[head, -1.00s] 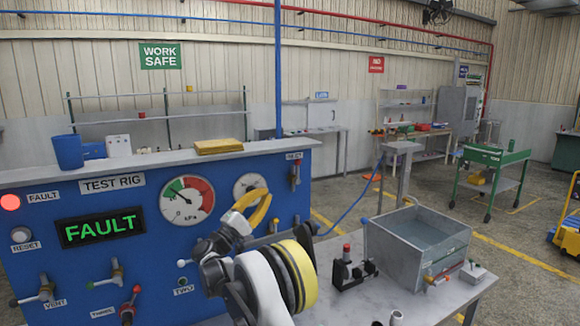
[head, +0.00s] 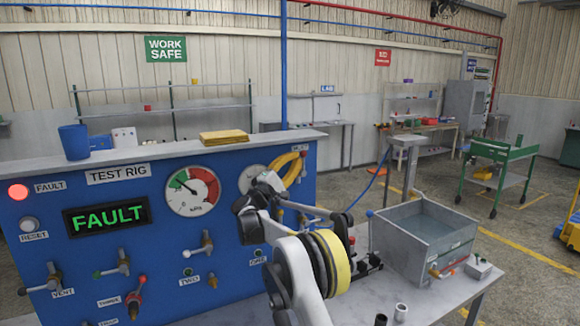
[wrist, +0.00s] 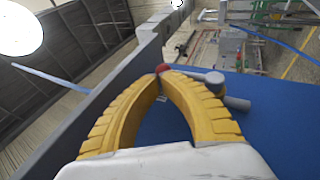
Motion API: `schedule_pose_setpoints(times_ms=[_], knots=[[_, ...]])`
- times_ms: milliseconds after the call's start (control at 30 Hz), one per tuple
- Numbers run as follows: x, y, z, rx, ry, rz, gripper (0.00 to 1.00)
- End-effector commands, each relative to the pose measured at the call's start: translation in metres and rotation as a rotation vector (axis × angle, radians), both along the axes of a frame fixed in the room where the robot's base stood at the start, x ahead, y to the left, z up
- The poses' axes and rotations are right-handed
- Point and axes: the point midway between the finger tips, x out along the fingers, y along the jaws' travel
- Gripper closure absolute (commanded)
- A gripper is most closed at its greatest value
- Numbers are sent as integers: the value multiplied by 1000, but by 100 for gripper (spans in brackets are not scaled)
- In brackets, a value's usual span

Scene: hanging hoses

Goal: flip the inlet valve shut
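The inlet valve (wrist: 236,103) is on the blue test rig panel (head: 225,240), at its upper right under a small label. In the wrist view it has a grey body and a red lever tip (wrist: 162,68). The lever points toward the rig's top ledge. My gripper (head: 303,155) is at the valve and covers most of it in the head view. In the wrist view its yellow fingers (wrist: 162,75) meet at the red tip, and the right finger hides part of the lever. The fingers look shut; I cannot tell whether they pinch the tip.
The green display (head: 108,216) reads FAULT and a red lamp (head: 18,192) is lit. Other valves, such as the vent valve (head: 52,278), line the panel's lower part. A grey water tank (head: 425,235) stands on the bench to the right. A ledge (wrist: 100,85) runs close beside my fingers.

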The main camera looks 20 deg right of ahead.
Motion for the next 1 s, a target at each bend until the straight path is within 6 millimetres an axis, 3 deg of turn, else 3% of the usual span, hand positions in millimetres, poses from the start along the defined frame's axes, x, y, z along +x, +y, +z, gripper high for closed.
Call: schedule_pose_setpoints(times_ms=[1000], knots=[[1, -8, 4, 100, 3, 1, 100]])
